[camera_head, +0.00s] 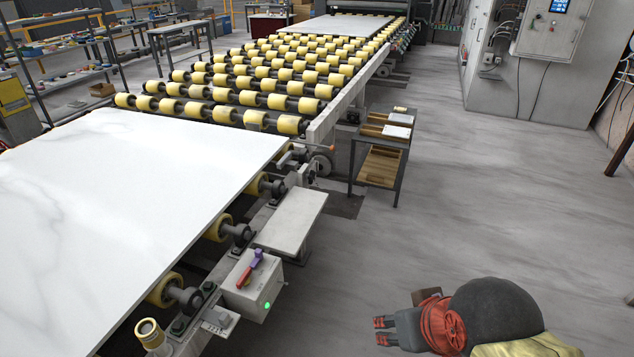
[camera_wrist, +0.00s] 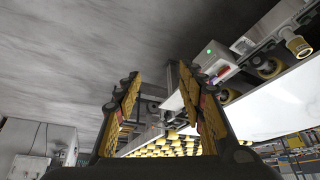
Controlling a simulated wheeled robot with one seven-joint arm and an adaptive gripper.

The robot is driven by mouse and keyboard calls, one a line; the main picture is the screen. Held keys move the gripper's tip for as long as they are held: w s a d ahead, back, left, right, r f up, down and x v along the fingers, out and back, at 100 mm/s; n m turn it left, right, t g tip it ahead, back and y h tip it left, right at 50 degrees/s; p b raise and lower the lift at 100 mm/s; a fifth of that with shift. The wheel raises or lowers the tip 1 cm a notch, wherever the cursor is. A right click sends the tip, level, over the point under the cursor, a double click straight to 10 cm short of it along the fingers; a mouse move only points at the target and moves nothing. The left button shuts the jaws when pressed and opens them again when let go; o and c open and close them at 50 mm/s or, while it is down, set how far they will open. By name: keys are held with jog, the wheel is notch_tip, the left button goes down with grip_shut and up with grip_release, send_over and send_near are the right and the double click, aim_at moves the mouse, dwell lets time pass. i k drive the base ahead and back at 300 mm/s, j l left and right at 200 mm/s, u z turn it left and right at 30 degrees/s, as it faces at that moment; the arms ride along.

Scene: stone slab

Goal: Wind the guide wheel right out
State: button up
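An upright yellow-capped roller (camera_head: 148,335), which looks like a guide wheel, stands at the near edge of the conveyor frame, beside the white slab (camera_head: 130,190). It also shows at the upper right of the wrist view (camera_wrist: 298,45). A grey handwheel (camera_head: 322,164) with a small crank beside it sits at the slab's far right corner; I cannot tell which of these the winding acts on. My gripper (camera_head: 381,331) is over the floor at the lower right, its fingers pointing left, well apart from both. In the wrist view its fingers (camera_wrist: 160,78) are spread and empty.
A control box (camera_head: 252,284) with a red lever, a purple part and a green light stands on the conveyor's side. A trolley with wooden trays (camera_head: 382,150) stands past the handwheel. A grey cabinet (camera_head: 530,75) is at the back right. The floor between is clear.

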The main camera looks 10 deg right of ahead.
aim_at(310, 176)
jog(key=i+l, duration=0.1)
jog(key=i, duration=0.85)
jog(key=i+z, duration=0.15)
jog(key=i, duration=0.7)
jog(key=i+j, duration=0.15)
jog(key=i, duration=0.75)
jog(key=z, duration=0.05)
